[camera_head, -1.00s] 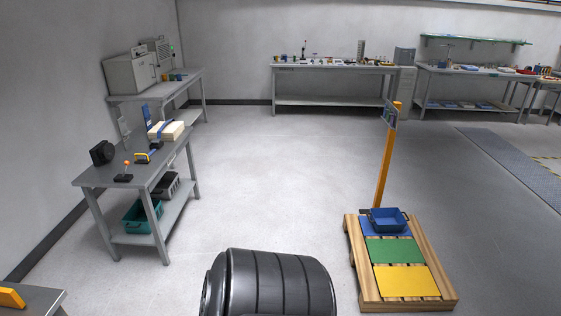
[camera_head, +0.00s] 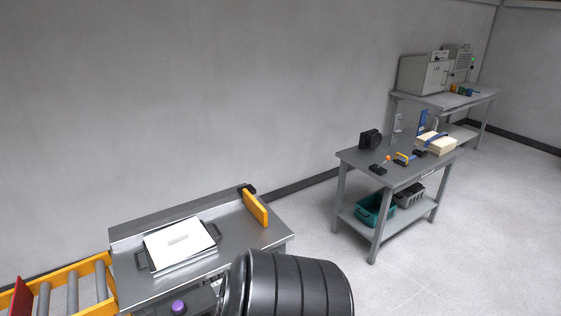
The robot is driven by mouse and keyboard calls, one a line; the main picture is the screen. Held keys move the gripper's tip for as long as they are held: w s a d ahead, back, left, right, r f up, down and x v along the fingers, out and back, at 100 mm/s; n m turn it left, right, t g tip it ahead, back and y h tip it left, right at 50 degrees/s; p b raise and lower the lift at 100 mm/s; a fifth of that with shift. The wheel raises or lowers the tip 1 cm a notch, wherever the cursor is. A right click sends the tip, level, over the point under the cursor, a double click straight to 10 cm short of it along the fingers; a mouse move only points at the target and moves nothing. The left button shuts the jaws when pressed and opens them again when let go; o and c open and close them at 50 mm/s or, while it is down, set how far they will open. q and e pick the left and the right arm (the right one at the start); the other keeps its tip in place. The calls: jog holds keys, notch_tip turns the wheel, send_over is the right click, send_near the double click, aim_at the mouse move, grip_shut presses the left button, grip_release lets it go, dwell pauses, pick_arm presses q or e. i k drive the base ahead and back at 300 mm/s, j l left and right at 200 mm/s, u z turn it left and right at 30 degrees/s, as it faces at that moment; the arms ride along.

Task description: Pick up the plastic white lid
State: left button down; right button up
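The white lid (camera_head: 190,239) is a flat, pale rectangle with a lighter strip in its middle. It lies on a dark-handled tray (camera_head: 142,262) on the steel table (camera_head: 240,237) at the lower left of the head view. The tray's dark handles show at its left and right ends. Neither of my grippers is in view. A large dark ribbed part, which looks like my own body, fills the bottom middle and stands in front of the table's right front corner.
A yellow-orange block (camera_head: 256,208) stands at the table's right end. A yellow-framed roller conveyor (camera_head: 90,283) adjoins its left end. A purple knob (camera_head: 178,306) is at the front. A grey workbench (camera_head: 345,155) stands to the right, with open floor (camera_head: 480,230) beyond it.

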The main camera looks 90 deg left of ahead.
aim_at(167, 247)
jog(key=u, duration=3.6)
jog(key=l, duration=0.1)
jog(key=i+u, duration=0.05)
